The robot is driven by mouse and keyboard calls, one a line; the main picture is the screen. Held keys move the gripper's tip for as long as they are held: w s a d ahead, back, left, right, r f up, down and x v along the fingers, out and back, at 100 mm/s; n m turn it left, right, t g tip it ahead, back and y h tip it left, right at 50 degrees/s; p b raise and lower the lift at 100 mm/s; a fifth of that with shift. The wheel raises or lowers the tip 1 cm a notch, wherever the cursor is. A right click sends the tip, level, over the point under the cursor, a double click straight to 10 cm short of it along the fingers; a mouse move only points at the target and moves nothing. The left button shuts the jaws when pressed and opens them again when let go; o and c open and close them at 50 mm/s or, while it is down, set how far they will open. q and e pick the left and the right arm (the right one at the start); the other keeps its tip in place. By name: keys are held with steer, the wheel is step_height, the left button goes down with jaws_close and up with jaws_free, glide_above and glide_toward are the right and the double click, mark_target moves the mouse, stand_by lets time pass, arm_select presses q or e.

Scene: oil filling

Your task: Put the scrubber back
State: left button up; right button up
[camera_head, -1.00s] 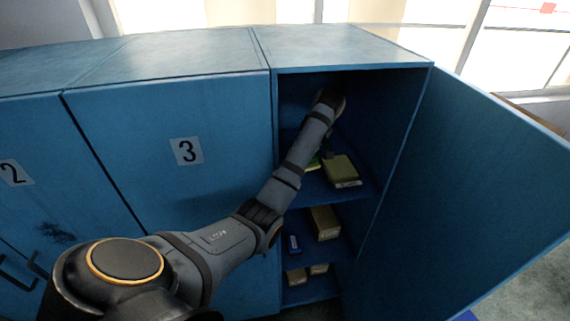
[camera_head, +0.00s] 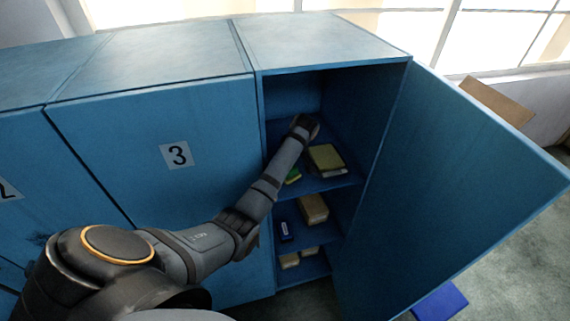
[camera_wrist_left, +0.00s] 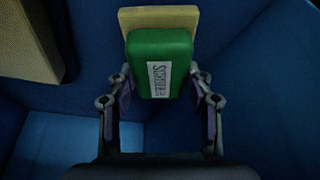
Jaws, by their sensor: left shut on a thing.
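The scrubber (camera_wrist_left: 160,48), a green block with a white label and a tan pad at its far end, sits between the fingers of my left gripper (camera_wrist_left: 160,82) in the left wrist view. The fingers are shut on its sides. In the head view my left arm reaches into the open cupboard (camera_head: 334,63), with its wrist above the upper visible shelf. A small green and yellow piece (camera_head: 293,176) shows beside the arm, apparently the held scrubber. The fingers are hidden in that view. My right gripper is not in view.
An olive block (camera_head: 326,158) lies on the same shelf, right of my arm. Lower shelves hold a tan block (camera_head: 313,208), a small blue item (camera_head: 286,231) and small pale blocks (camera_head: 290,260). The open door (camera_head: 460,190) stands at right; closed door 3 (camera_head: 160,190) is at left.

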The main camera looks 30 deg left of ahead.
arm_select(q)
steer(key=shift+f, duration=0.5)
steer(key=shift+a, duration=0.1)
steer(key=o, duration=1.2)
steer(key=shift+o, duration=1.1)
steer(key=shift+r, duration=0.1)
